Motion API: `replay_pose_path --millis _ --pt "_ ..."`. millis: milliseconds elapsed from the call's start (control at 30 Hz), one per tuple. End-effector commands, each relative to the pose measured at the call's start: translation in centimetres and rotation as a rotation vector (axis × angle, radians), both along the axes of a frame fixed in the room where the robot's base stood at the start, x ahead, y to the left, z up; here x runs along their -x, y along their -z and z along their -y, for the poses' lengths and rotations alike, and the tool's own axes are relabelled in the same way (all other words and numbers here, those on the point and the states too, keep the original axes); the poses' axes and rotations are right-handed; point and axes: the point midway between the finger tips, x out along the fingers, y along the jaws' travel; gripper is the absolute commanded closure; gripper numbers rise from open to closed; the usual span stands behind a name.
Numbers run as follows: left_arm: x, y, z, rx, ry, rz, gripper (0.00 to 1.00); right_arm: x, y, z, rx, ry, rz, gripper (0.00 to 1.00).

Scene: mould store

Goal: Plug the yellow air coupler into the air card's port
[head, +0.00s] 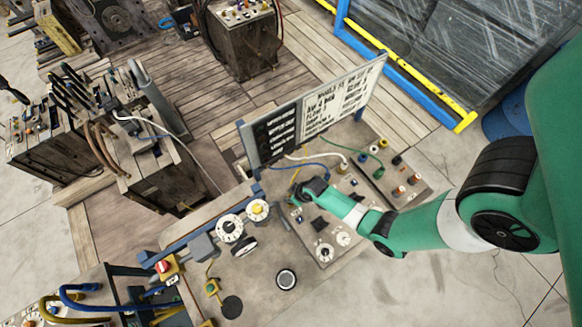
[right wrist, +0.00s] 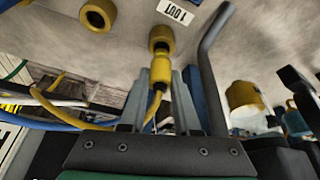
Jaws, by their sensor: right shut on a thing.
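My right gripper (head: 305,190) is over the grey panel (head: 322,212) below the sign board. In the right wrist view its fingers (right wrist: 162,95) are shut on the yellow air coupler (right wrist: 156,98), with a yellow hose (right wrist: 85,124) looping off to the left. A yellow-ringed port (right wrist: 162,38) is straight ahead of the coupler's tip, beside a white label reading "1 OUT" (right wrist: 175,11). I cannot tell whether the tip touches the port. A second yellow-ringed port (right wrist: 97,14) is to the left. In the head view the gripper hides the coupler. My left gripper is not in view.
A sign board (head: 318,112) stands behind the panel. Blue (head: 300,165) and green (head: 362,158) hoses run close by. A grey bent bar (right wrist: 212,70) and a yellow fitting (right wrist: 243,96) are right of the fingers. Dials (head: 230,228) are on the left bench.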

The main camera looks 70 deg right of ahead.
Motion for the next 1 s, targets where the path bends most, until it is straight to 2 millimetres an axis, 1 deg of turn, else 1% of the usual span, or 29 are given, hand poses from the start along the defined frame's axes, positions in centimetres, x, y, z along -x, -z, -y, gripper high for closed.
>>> replay_pose_path --millis 567,1000 --pt "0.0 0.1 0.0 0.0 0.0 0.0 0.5 0.0 0.2 0.0 0.0 0.0 0.0 1.0" --pt "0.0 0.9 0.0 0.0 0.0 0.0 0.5 0.0 1.2 0.0 0.0 0.0 0.0 1.0"
